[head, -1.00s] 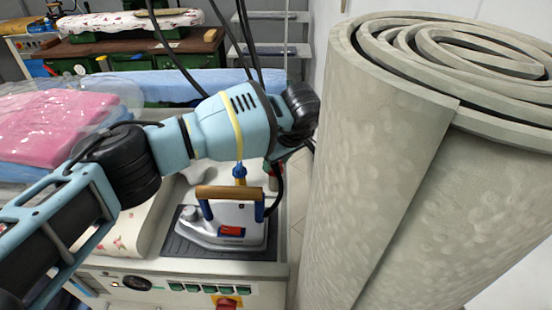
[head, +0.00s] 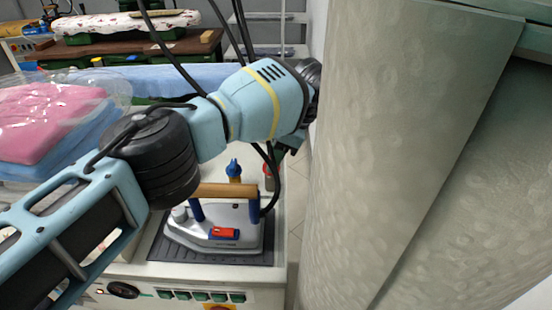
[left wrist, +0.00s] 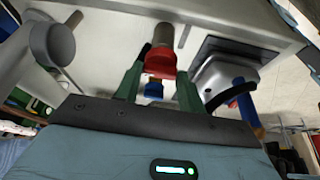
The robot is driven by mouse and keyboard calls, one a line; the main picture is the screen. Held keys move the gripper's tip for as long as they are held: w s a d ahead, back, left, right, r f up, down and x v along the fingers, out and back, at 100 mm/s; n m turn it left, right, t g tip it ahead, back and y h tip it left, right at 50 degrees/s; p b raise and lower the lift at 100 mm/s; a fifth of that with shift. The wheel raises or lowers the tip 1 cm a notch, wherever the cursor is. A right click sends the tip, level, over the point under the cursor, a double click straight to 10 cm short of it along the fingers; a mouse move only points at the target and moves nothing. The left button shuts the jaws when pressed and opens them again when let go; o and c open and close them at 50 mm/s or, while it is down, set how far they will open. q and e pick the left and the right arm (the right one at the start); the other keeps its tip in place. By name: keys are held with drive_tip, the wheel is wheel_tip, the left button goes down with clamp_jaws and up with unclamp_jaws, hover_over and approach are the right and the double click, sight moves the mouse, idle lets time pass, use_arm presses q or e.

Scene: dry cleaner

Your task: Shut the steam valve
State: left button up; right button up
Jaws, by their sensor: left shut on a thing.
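A red knob (left wrist: 160,62) on a tan-brown stem shows in the left wrist view. The green fingers of my left gripper (left wrist: 159,84) stand on either side of it, and the gripper is shut on this knob. A blue part (left wrist: 153,90) shows between the fingers as well. In the head view the red knob (head: 268,171) sits at the back right of the white machine top. My left gripper (head: 281,155) is mostly hidden there behind my wrist and cables. A blue-topped brass fitting (head: 234,170) stands just left of it. My right gripper is not in view.
A steam iron (head: 216,228) with a wooden handle rests on a dark mat (head: 165,252) in front of the fittings. Bagged pink and blue laundry (head: 45,115) lies at left.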

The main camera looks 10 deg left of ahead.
use_arm(q)
drive_tip(key=shift+n, duration=0.3)
idle(0.4)
drive_tip(key=o, duration=0.8)
drive_tip(key=shift+o, duration=0.9)
